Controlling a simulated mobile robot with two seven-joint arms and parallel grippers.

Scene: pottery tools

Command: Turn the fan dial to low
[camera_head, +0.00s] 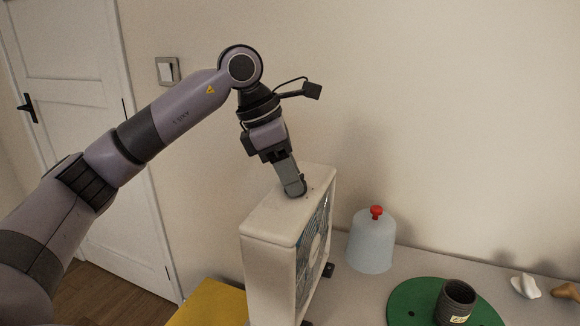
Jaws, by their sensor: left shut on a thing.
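A cream box fan (270,251) stands on the grey table, its grille facing right. My left arm reaches in from the left, and its gripper (297,190) points down onto the fan's top face. The fingers are shut on the fan dial at the top, toward the grille side. The dial is mostly hidden by the fingers, and I cannot read its setting. My right gripper is not in view.
A pale blue dome with a red knob (371,243) stands right of the fan. A green round mat (405,307) holds a dark cup (456,303). A white piece (526,286) and a brown piece (566,292) lie at the far right. A yellow surface (209,304) lies left of the fan.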

